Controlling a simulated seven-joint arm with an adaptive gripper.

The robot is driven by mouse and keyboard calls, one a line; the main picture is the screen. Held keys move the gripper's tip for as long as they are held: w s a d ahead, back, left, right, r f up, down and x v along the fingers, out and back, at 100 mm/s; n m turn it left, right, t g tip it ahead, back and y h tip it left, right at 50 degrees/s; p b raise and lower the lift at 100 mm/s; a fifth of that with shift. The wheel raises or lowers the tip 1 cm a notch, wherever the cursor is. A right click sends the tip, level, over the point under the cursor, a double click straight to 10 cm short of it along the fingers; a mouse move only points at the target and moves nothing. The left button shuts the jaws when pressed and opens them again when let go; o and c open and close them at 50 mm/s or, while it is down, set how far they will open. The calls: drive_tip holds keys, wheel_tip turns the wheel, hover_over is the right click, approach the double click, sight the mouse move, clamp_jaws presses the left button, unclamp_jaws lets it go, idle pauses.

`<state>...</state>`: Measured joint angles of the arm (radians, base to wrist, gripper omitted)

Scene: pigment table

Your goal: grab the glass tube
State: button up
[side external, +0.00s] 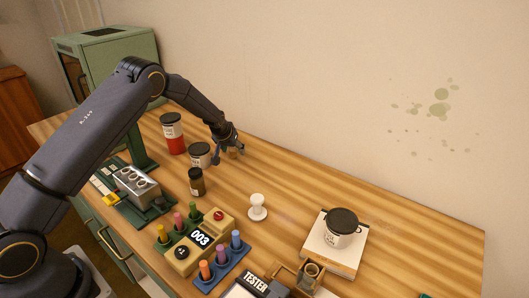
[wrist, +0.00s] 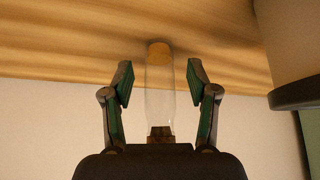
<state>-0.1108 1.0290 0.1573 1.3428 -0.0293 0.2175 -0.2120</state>
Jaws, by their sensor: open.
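The glass tube (wrist: 159,95) is clear, with a tan cork-like end (wrist: 159,52). In the wrist view it lies between the two fingers of my gripper (wrist: 160,76), with a visible gap on each side. The fingers are open and do not touch it. In the side external view my gripper (side external: 229,150) is low over the far part of the table, and a small brownish bit, perhaps the tube's end, shows at its fingers. The clear glass is hard to make out there.
A white jar with a dark lid (side external: 200,158) stands close left of my gripper. A red-filled jar (side external: 174,138) and a dark bottle (side external: 197,184) are nearby. A white knob-shaped piece (side external: 258,205) stands nearer the front. The wooden table (side external: 290,180) is clear to the gripper's right.

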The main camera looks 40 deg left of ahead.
clamp_jaws()
idle(0.4)
drive_tip(key=shift+r, duration=0.1)
